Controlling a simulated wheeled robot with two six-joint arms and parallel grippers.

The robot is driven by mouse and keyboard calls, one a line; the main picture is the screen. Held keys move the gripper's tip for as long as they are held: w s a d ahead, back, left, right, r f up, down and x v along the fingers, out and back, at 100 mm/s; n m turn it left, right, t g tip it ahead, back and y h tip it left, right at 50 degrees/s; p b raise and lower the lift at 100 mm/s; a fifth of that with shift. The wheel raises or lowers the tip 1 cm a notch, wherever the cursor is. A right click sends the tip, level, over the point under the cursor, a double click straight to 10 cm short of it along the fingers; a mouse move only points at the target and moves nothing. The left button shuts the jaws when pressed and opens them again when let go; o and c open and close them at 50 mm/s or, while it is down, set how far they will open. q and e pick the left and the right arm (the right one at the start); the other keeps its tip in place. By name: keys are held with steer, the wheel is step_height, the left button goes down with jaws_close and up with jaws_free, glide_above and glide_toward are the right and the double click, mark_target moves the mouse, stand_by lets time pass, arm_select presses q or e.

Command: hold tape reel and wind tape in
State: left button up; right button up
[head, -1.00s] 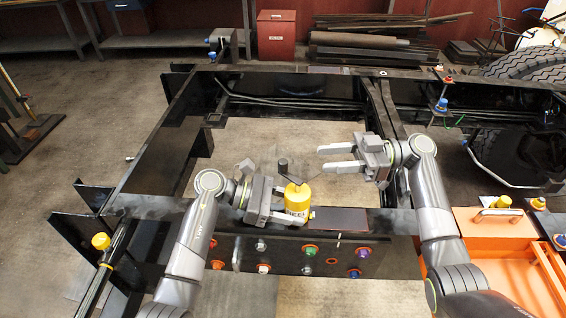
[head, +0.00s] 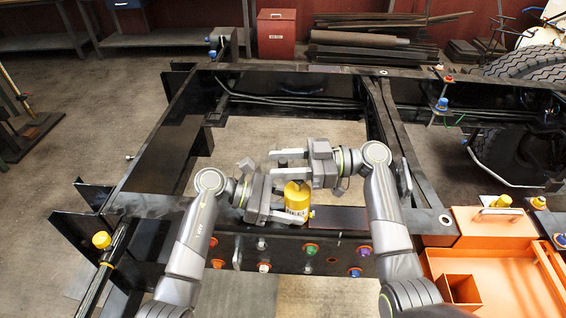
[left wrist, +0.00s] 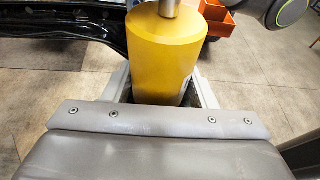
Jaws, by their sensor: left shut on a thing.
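The tape reel (head: 298,197) is a yellow cylinder with a pale label, upright at the near rail of the black frame. My left gripper (head: 287,208) is shut on it from the left. In the left wrist view the reel (left wrist: 165,55) stands between the fingers, with a grey metal shaft (left wrist: 168,8) on its top. My right gripper (head: 280,163) is open just above the reel, its two fingers pointing left and a gap between them. The reel's crank and knob are hidden by the right gripper in the head view. No drawn-out tape can be made out.
The near rail (head: 230,250) carries several coloured plugs on its face. An orange tray (head: 500,275) with a small bin stands at the right, and a large tyre (head: 530,72) is at the back right. Inside the frame is open floor.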

jaws_close()
stand_by(0.3)
steer(key=shift+a+g, duration=0.1)
steer(key=shift+g, duration=0.2)
steer(key=n+g, duration=0.1)
steer(key=n+g+h, duration=0.1)
steer(key=g, duration=0.1)
steer(key=s+n+g, duration=0.1)
steer(key=shift+a+g, duration=0.25)
steer(key=shift+g, duration=0.05)
steer(key=shift+s+a+n+g+h, duration=0.1)
steer(key=shift+s+n+g+h, duration=0.15)
steer(key=shift+n+g+h, duration=0.45)
steer(key=shift+s+n+g+h, duration=0.25)
steer(key=shift+n+g+h, duration=0.25)
steer(key=shift+n+g, duration=0.4)
